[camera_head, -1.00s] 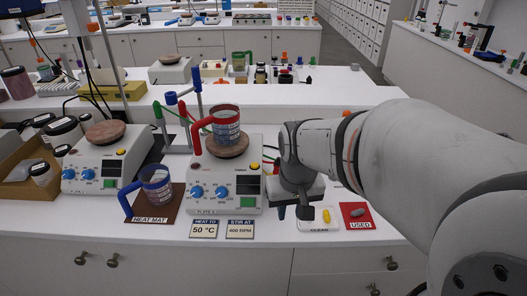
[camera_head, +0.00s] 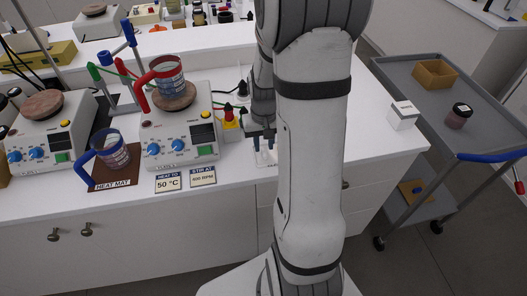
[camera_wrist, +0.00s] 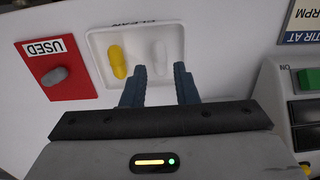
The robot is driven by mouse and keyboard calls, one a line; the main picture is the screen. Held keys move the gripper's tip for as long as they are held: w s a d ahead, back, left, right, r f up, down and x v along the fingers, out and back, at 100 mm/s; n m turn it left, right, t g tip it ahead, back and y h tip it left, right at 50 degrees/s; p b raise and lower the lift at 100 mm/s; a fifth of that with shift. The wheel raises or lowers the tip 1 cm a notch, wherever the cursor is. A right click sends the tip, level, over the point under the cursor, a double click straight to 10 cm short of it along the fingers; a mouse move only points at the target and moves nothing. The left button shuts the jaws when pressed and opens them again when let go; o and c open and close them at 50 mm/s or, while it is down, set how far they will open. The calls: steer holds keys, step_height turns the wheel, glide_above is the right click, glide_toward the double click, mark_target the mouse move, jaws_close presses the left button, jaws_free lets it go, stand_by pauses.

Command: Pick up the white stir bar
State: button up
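The white stir bar (camera_wrist: 159,55) lies in the white tray (camera_wrist: 95,42) marked CLEAN in the wrist view. A yellow stir bar (camera_wrist: 117,62) lies to its left in the same tray. My gripper (camera_wrist: 159,72) is open, with its two dark blue fingertips apart at the tray's near edge. The white bar lines up with the gap between the fingertips, just past them, and nothing is held. In the head view my gripper (camera_head: 265,158) points down over the bench right of the hotplate. My arm hides the tray there.
A red USED mat (camera_wrist: 68,88) with a grey stir bar (camera_wrist: 54,76) is beside the tray. A hotplate (camera_head: 180,138) bears a red-handled beaker (camera_head: 168,75). A blue-handled beaker (camera_head: 112,152) stands on the heat mat. A grey cart (camera_head: 400,75) stands at right.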

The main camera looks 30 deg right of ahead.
mark_target(264, 154)
steer(key=shift+f, duration=1.15)
steer(key=shift+c, duration=0.6)
jaws_close()
